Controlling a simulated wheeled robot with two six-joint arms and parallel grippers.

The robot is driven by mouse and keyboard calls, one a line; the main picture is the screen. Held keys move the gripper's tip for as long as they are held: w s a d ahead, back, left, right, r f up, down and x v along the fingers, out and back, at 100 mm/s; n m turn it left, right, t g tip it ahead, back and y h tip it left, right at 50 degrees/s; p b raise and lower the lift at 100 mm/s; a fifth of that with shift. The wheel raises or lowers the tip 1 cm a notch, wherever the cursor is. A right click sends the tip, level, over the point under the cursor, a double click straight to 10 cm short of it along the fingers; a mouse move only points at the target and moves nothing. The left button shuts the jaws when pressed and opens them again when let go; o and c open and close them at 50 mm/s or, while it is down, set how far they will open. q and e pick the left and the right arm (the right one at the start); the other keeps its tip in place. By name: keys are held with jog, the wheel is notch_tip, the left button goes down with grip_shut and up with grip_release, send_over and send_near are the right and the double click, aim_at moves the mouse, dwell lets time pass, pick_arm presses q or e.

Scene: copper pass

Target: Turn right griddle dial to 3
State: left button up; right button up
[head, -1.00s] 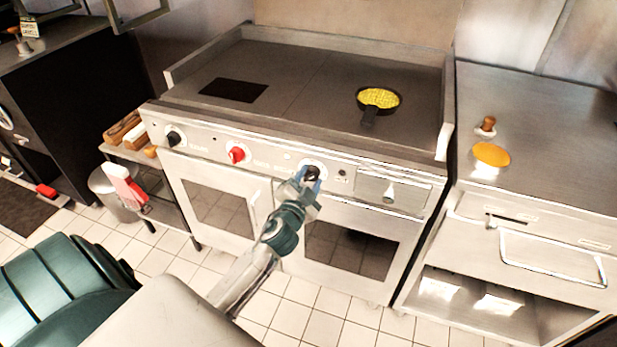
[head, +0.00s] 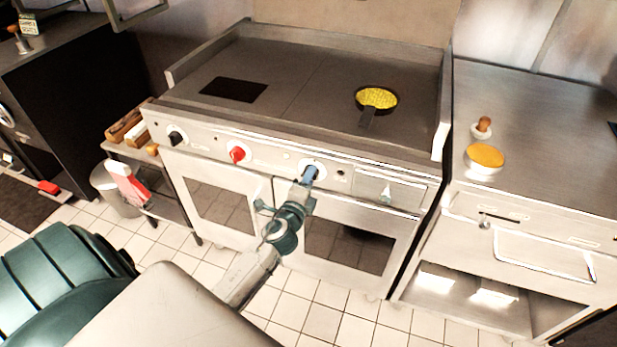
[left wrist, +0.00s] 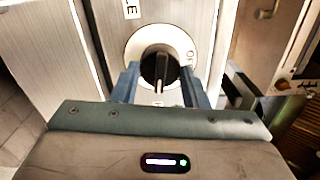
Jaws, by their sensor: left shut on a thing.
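The right griddle dial (head: 319,168) is on the front panel of the steel griddle range (head: 283,82). In the left wrist view it is a black knob (left wrist: 158,66) on a pale round plate with printed marks. My left gripper (head: 310,174) is at this dial, its blue fingers on either side of the knob, shut on it. In the head view the fingers hide most of the knob, and I cannot read which number it points to. My right gripper is not in view.
A red dial (head: 237,154) and a black dial (head: 175,137) are further left on the panel. A pan of yellow food (head: 376,97) sits on the griddle. A steel counter (head: 550,130) stands at right. Tiled floor lies clear in front.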

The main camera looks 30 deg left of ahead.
pick_arm(q)
jog(key=shift+f+m+p, duration=0.2)
jog(key=shift+m+p, duration=1.2)
jog(key=shift+m, duration=3.8)
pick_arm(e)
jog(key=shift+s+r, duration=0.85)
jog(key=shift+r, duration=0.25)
pick_arm(q)
jog(key=shift+a, duration=0.1)
jog(key=o, duration=1)
jog(key=shift+c, duration=0.2)
jog(key=shift+s, duration=0.1)
jog(key=b+v, duration=0.2)
jog(key=v, duration=0.8)
jog(key=shift+s, duration=0.4)
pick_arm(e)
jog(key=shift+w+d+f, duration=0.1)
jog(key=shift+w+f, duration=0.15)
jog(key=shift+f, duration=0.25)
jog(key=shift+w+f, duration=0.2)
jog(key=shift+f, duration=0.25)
